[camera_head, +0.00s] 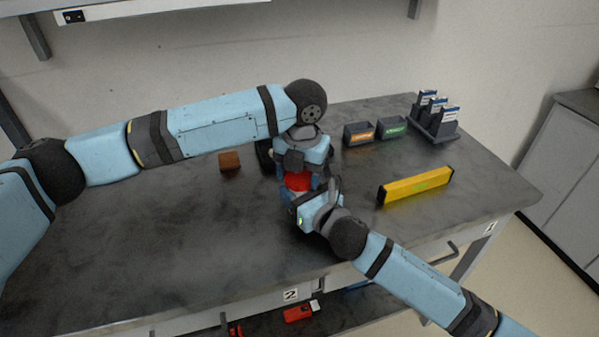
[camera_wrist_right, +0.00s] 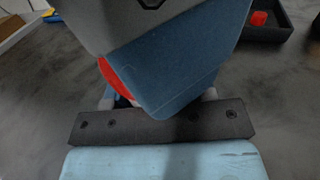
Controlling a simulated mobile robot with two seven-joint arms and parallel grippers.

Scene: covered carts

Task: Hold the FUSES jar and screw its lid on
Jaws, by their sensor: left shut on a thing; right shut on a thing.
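A red lid (camera_head: 298,181) shows between my two grippers above the table, and its red edge also shows in the right wrist view (camera_wrist_right: 116,78). My left gripper (camera_head: 300,178) comes down from above and is shut on the lid. My right gripper (camera_head: 305,192) comes in low from the front right and is shut on the jar under the lid. The jar body is almost wholly hidden by the grippers, and no FUSES label can be read. A blue finger of my left gripper covers much of the lid in the right wrist view. How far the lid is seated cannot be seen.
A brown block (camera_head: 229,161) lies left of the grippers. A dark tray (camera_wrist_right: 287,33) with a small red thing (camera_wrist_right: 258,18) is behind them. Two labelled bins (camera_head: 359,134), a card rack (camera_head: 436,130) and a yellow bar (camera_head: 415,186) stand right. The table's left (camera_head: 150,240) is clear.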

